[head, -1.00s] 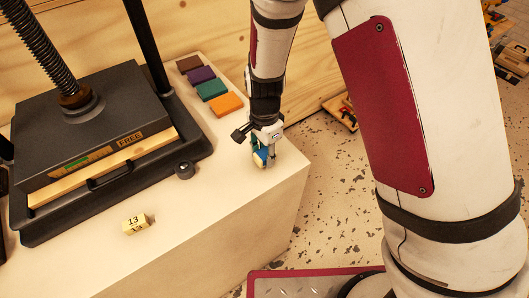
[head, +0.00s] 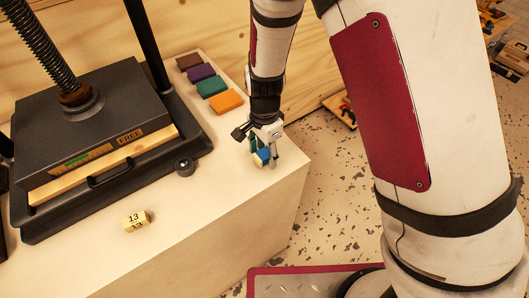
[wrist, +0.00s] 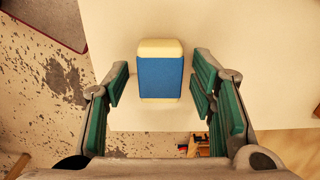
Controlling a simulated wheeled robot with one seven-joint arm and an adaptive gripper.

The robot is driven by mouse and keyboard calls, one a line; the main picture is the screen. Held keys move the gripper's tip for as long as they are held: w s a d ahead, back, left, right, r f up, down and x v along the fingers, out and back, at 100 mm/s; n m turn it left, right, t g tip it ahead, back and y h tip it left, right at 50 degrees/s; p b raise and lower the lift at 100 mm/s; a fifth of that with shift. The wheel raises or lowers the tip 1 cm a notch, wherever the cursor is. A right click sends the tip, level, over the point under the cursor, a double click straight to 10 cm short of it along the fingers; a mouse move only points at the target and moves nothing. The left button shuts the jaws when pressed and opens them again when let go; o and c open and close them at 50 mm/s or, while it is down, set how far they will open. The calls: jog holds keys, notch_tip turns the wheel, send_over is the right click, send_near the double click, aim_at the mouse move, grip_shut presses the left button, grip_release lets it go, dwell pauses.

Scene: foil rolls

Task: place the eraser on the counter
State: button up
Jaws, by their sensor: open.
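The eraser is a cream block with a blue sleeve (wrist: 160,78). In the wrist view it lies on the pale counter (wrist: 220,30), close to the counter's edge, between my fingers. My gripper (wrist: 158,86) is open, with a gap on each side of the eraser and neither finger touching it. In the head view my gripper (head: 265,157) points down at the counter's right end, and the eraser (head: 262,155) shows small and partly hidden between the fingers.
A black press (head: 95,130) fills the counter's left side. Brown, purple, green and orange blocks (head: 226,102) lie in a row behind my gripper.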

aim_at(265, 153)
notch_tip(265, 153, up, 12)
jog(key=s+d+r+n+t+y, duration=0.2)
jog(key=s+d+r+n, duration=0.35)
jog(key=d+r, duration=0.6)
jog(key=s+d+r+n+t+h, duration=0.1)
jog(key=s+d+r+n, duration=0.1)
jog(key=s, duration=0.4)
jog(key=s+d+r+n+t+h, duration=0.1)
jog(key=s+d+r+n+t, duration=0.1)
jog(key=s+d+r, duration=0.3)
jog(key=shift+s+r+n, duration=0.5)
jog(key=shift+s+n, duration=0.35)
jog(key=shift+s, duration=0.1)
